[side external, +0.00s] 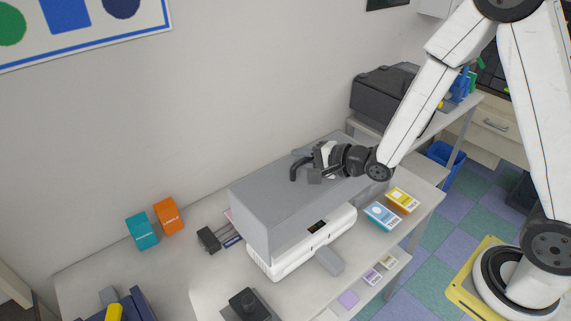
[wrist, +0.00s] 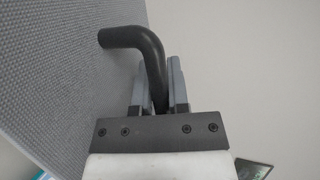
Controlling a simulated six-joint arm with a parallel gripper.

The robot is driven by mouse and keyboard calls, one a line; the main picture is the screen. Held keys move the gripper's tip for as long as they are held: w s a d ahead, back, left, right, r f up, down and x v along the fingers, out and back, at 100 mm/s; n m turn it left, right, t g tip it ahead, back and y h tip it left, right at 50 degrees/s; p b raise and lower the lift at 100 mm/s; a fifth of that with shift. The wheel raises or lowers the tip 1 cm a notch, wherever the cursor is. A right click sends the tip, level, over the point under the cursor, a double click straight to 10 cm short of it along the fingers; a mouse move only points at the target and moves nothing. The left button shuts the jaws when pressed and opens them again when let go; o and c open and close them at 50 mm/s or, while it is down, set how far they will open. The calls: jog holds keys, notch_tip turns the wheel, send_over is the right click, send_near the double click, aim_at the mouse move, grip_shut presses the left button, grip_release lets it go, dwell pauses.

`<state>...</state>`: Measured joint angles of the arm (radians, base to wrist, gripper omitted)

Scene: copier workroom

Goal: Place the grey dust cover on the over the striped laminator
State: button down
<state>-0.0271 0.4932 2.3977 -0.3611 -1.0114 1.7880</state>
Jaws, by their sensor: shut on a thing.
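The grey dust cover (side external: 285,205) is a long box shape with a black bent handle (side external: 295,170) on top. My gripper (side external: 318,168) is shut on that handle, and in the wrist view the handle (wrist: 130,38) passes between the two fingers of the gripper (wrist: 160,82). A white laminator (side external: 300,256) with a small dark panel shows below the cover's front edge. The cover hides its upper part, and I cannot make out stripes on it. I cannot tell whether the cover rests on the laminator or hangs just above it.
The grey table (side external: 180,262) carries teal (side external: 142,232) and orange (side external: 168,215) boxes, a black hole punch (side external: 209,239) and a black device (side external: 249,304). A dark printer (side external: 382,95) stands behind. The wall is close behind the table.

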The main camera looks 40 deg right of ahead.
aim_at(302, 170)
jog(key=shift+f, duration=1.75)
jog(key=shift+f, duration=4.1)
jog(key=c, duration=0.5)
grip_release()
jog(key=shift+c, duration=0.2)
jog(key=shift+f, duration=0.1)
jog(key=shift+s+f, duration=0.1)
